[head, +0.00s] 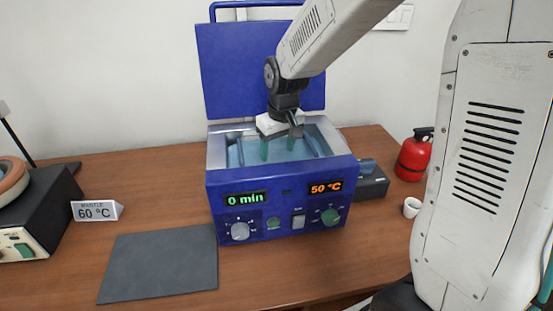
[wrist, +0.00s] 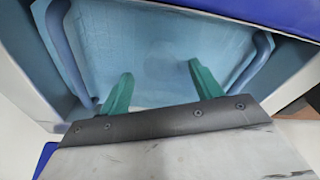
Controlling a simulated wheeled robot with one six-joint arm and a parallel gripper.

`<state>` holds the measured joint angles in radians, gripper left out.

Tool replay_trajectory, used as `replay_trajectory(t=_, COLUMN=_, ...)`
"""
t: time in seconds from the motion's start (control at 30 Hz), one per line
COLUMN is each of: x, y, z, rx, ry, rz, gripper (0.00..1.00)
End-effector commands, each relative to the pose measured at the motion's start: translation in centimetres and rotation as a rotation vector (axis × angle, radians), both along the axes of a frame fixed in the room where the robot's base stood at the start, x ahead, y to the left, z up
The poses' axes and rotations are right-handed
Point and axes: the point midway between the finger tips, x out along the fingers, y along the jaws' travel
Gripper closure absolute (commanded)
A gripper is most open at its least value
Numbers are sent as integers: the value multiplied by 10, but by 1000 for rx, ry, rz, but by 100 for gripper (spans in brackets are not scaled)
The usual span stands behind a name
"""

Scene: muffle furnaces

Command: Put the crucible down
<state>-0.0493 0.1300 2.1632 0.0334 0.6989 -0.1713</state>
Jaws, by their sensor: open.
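My gripper (head: 278,150) is open, with its two green fingers reaching down into the open top of a blue bath-like device (head: 282,222). The wrist view also shows the open gripper (wrist: 161,72), with the pale blue inside of the device (wrist: 105,35) beyond it. Nothing clear shows between the fingers; only a faint pale patch lies beyond them. A small white cup (head: 412,207), which may be the crucible, stands on the table right of the device, well apart from my gripper.
The device's blue lid (head: 240,70) stands open behind. Its displays read 0 min and 50 °C. A dark grey mat (head: 160,262) lies bare at front left. A red extinguisher-like canister (head: 413,158) stands at right, and a 60 °C sign (head: 97,211) at left.

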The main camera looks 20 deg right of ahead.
Motion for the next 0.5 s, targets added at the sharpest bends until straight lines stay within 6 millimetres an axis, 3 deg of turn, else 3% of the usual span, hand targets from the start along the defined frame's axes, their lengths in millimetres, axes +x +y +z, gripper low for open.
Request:
replay_trajectory(t=0.2, x=-6, y=-1, z=45, rx=0, ry=-2, rz=0, gripper=36)
replay_trajectory(t=0.5, x=-10, y=-2, z=67, rx=0, ry=1, rz=-1, gripper=36)
